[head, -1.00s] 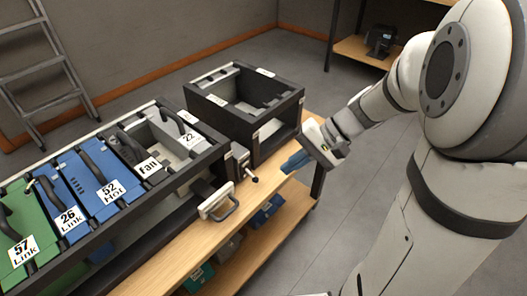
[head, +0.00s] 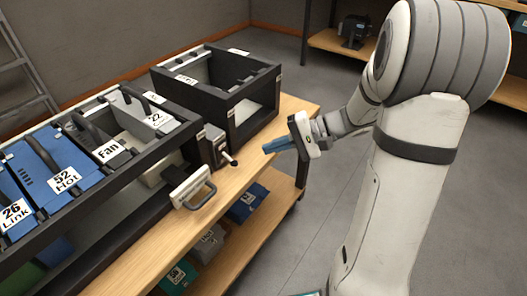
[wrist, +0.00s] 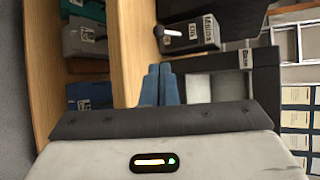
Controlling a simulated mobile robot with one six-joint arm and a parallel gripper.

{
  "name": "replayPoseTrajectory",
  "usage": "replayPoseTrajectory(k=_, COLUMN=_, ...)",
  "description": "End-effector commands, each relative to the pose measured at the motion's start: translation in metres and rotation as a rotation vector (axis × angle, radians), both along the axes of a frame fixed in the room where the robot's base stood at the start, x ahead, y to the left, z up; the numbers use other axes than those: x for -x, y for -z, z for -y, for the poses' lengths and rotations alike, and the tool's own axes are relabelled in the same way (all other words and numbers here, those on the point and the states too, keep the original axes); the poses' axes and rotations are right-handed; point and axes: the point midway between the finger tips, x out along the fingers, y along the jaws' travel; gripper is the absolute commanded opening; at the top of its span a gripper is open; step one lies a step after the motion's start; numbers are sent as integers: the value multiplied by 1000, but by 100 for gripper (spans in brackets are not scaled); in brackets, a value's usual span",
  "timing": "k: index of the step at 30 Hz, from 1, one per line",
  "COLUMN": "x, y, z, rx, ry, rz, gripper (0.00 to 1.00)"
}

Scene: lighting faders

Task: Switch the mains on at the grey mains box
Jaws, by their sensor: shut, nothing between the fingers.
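The grey mains box (head: 213,148) sits at the bench's front edge, between the long rack and the open black frame. The box also shows at the top of the wrist view (wrist: 193,36), with a white label and the lever's pale end (wrist: 163,31). The label is too small to read surely. My gripper (head: 266,149) is right of the box, apart from the lever. Its blue fingers (wrist: 157,70) are shut and empty, pointing toward the box side.
The open black frame (head: 245,118) stands behind the mains box. Several units lie on the lower shelf (head: 235,243). Floor (head: 300,235) right of the bench is clear.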

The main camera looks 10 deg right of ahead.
Motion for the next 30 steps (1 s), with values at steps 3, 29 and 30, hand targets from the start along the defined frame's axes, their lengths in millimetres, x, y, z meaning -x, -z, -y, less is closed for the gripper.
replayPoseTrajectory(k=3, x=-1, y=12, z=-19, rx=-1, ry=-5, rz=-1, gripper=0)
replayPoseTrajectory(k=29, x=-13, y=37, z=-64, rx=1, ry=5, rz=-1, gripper=0)
replayPoseTrajectory(k=30, x=-12, y=37, z=-71, rx=1, ry=1, rz=-2, gripper=0)
